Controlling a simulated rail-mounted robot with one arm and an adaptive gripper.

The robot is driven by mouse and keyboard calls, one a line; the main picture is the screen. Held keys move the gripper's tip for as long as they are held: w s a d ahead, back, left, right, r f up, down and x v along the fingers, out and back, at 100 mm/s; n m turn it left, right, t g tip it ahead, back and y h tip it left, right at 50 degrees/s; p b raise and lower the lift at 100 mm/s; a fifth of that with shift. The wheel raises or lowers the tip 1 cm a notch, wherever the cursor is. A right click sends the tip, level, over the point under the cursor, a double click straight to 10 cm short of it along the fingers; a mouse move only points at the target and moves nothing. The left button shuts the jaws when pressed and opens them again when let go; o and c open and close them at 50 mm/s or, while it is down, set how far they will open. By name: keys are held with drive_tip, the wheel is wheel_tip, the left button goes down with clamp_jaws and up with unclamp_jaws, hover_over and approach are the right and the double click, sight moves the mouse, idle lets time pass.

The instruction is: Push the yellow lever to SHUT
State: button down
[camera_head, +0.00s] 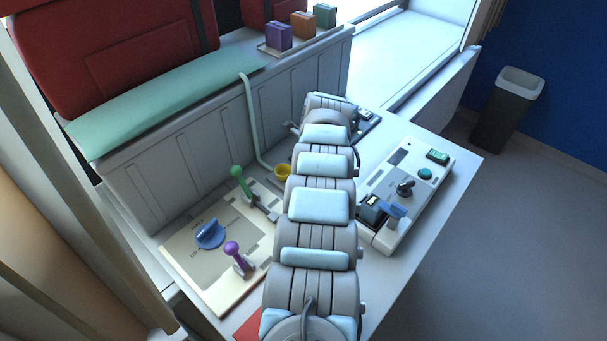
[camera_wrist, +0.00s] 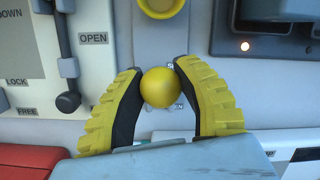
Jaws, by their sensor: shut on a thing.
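The yellow lever's round knob (camera_wrist: 161,88) shows in the wrist view between the two yellow-and-black fingers of my gripper (camera_wrist: 160,72). The fingers are closed in on both sides of the knob. The lever's shaft is hidden below the knob. An OPEN label (camera_wrist: 93,38) stands up and left of the knob on a grey plate. I cannot read a SHUT label; one marking beside the left finger is mostly covered. In the head view my arm hides the lever and my gripper.
A yellow ring-shaped fitting (camera_head: 283,172) stands close by. A panel (camera_head: 215,255) with green (camera_head: 240,180), purple (camera_head: 236,255) and blue (camera_head: 210,235) handles lies left of my arm. A white device (camera_head: 405,190) with a blue handle lies right. A dark lever (camera_wrist: 68,100) is left of my fingers.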

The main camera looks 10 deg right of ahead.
drive_tip(key=c, duration=0.6)
unclamp_jaws()
drive_tip(key=shift+w+a, duration=0.1)
drive_tip(key=shift+c, duration=0.2)
drive_tip(key=shift+r, duration=0.15)
drive_tip(key=v, duration=1.2)
